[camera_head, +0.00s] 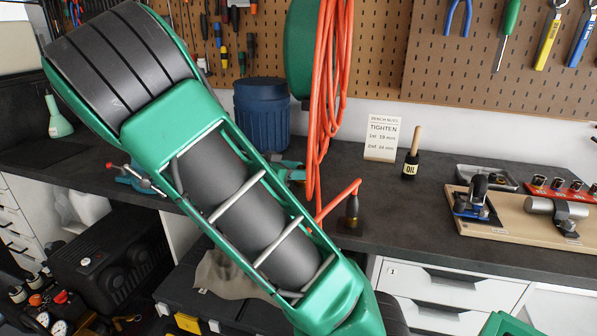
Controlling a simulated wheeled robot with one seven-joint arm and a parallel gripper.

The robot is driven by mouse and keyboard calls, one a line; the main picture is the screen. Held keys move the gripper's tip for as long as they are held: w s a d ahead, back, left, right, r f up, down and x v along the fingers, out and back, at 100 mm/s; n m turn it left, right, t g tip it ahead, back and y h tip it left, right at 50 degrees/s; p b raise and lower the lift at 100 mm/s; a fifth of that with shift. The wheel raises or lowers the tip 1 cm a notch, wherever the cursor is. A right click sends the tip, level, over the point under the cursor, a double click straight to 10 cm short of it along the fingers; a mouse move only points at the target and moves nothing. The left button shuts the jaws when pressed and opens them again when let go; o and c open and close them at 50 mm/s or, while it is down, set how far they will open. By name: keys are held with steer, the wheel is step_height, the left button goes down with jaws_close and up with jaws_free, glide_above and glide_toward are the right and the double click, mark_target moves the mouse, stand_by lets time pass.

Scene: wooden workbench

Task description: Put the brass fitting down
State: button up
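My green and black arm crosses the view from upper left to bottom centre. My gripper is not in view, so whether it holds anything cannot be seen. I cannot make out a brass fitting with certainty. A small dark, brownish piece (351,212) stands or hangs at the bench's front edge, by the end of the orange hose (322,110); I cannot tell what it is. The dark workbench (440,225) runs across behind my arm, which hides part of it.
A wooden board (490,228) with a blue clamp (474,203) and a metal cylinder (556,211) lies at right. Bench between hose and board is mostly clear.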

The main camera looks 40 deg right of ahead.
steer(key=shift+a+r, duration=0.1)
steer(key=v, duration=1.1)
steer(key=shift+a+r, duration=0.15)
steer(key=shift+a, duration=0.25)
